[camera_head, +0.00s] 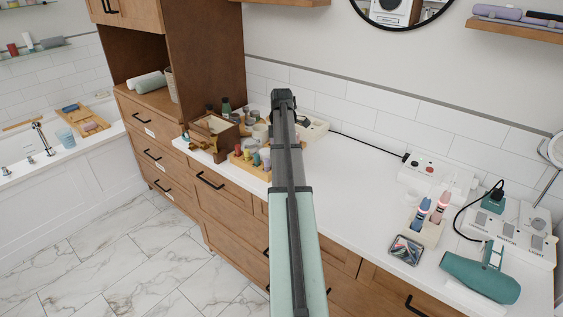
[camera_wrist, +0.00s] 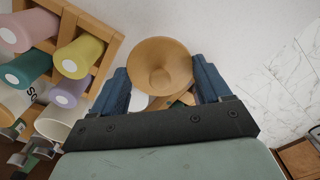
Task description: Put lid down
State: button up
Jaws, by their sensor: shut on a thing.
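In the wrist view, a round tan wooden piece (camera_wrist: 160,62), which looks like the lid, sits between the two blue fingers of my gripper (camera_wrist: 160,72). Its face is dished, with a darker centre. My gripper is shut on it, over the white counter (camera_wrist: 225,30). Part of another wooden item shows just below it between the fingers. In the head view my own arm covers the gripper and the lid. I cannot tell whether the lid touches the counter.
A wooden rack (camera_wrist: 111,52) of coloured cylinders stands left of the lid. A brown wooden box (camera_head: 208,139) is at the counter's left. A teal hair dryer (camera_head: 480,279), toothbrush holder (camera_head: 427,232) and small tray (camera_head: 406,250) are at right. The mid-right counter (camera_head: 360,180) is clear.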

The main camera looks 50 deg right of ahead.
jog(key=shift+f, duration=2.4)
jog(key=shift+f, duration=0.1)
jog(key=o, duration=1)
notch_tip(320, 180, up, 12)
jog(key=shift+r, duration=0.1)
